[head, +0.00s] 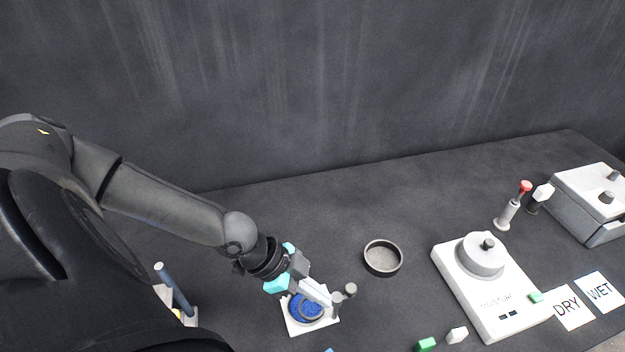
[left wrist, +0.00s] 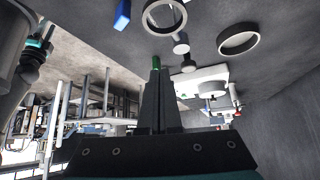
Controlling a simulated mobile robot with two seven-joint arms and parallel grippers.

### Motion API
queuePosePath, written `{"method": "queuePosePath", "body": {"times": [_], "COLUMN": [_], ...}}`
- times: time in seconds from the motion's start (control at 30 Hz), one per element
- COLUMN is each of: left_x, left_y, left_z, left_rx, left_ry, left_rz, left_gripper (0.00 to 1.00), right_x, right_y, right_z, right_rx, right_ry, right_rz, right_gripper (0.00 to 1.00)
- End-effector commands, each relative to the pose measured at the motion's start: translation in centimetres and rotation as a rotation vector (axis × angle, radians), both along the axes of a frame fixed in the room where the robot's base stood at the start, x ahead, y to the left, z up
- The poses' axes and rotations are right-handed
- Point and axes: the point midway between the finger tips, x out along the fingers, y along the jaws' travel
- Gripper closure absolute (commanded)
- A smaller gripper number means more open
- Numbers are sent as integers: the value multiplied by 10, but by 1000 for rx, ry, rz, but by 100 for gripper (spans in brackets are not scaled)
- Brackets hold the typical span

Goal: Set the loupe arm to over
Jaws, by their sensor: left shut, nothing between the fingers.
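The loupe (head: 311,311) appears as a dark ring at a white base plate (head: 293,326) that bears a blue disc (head: 297,301). Two grey knobbed posts (head: 350,290) stand at its right. My left gripper (head: 326,300) reaches down from the upper left, close above the plate and beside the posts, and partly hides the loupe arm. In the left wrist view its dark fingers (left wrist: 156,78) are together with nothing between them. A ring (left wrist: 148,17) and a grey post (left wrist: 181,43) lie beyond the tips. I cannot tell whether the fingers touch the arm.
A round sieve (head: 382,259) stands right of the plate. Further right are a white machine (head: 455,287) with a round lid, a red-topped post (head: 508,212), a grey box (head: 592,207), and DRY (head: 567,308) and WET (head: 600,292) cards. Small green (head: 427,344) and white (head: 457,335) blocks lie near the front.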

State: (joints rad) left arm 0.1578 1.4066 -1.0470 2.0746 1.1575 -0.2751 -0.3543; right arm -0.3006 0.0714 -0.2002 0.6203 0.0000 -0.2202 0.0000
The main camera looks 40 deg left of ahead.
Motion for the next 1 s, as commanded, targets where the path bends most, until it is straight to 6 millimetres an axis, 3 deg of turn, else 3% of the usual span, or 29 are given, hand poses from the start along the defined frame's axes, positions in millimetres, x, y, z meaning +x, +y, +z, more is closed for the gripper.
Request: {"method": "queuePosePath", "body": {"times": [0.4, 1.0], "left_x": [-2, -2], "left_y": [18, 18], "left_z": [22, 24], "left_rx": [0, 0], "left_ry": [0, -1], "left_rz": [0, 1], "left_gripper": [100, 100], "right_x": [0, 0], "right_y": [-2, -8], "right_z": [-6, -6], "right_rx": [-2, -11], "right_ry": [1, 0], "right_rz": [2, 3], "right_gripper": [50, 50]}}
